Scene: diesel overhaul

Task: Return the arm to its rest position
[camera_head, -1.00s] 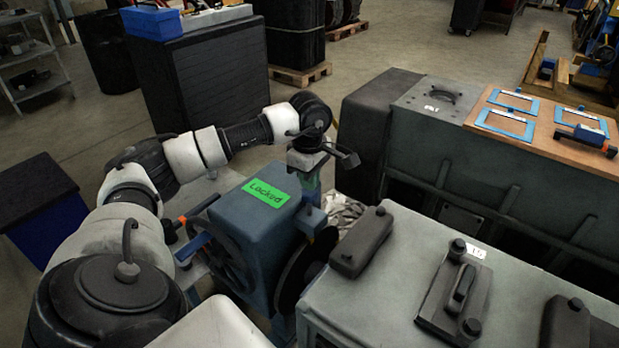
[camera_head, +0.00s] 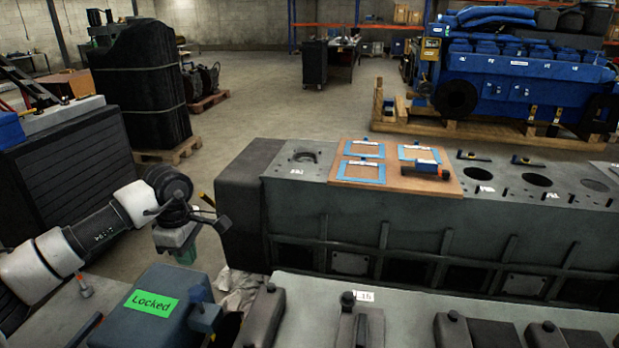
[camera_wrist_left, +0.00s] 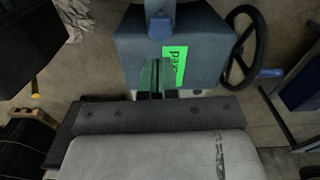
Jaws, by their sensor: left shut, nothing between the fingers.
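My left arm comes in from the left in the head view. Its gripper (camera_head: 187,256), with green fingers, points down above and behind the blue box with the green "Locked" label (camera_head: 151,303). In the left wrist view the green fingers (camera_wrist_left: 156,75) are together with nothing between them. Below them in depth, the blue box (camera_wrist_left: 135,45), its label and a black handwheel (camera_wrist_left: 243,47) show. The fingers look apart from the box. My right gripper is in neither view.
A grey engine block (camera_head: 420,215) stands right of the gripper, bearing a wooden board (camera_head: 440,185) with blue frames. A grey surface with dark covers (camera_head: 268,310) lies in front. A dark drawer cabinet (camera_head: 70,165) stands at left. Open floor (camera_head: 260,110) lies beyond.

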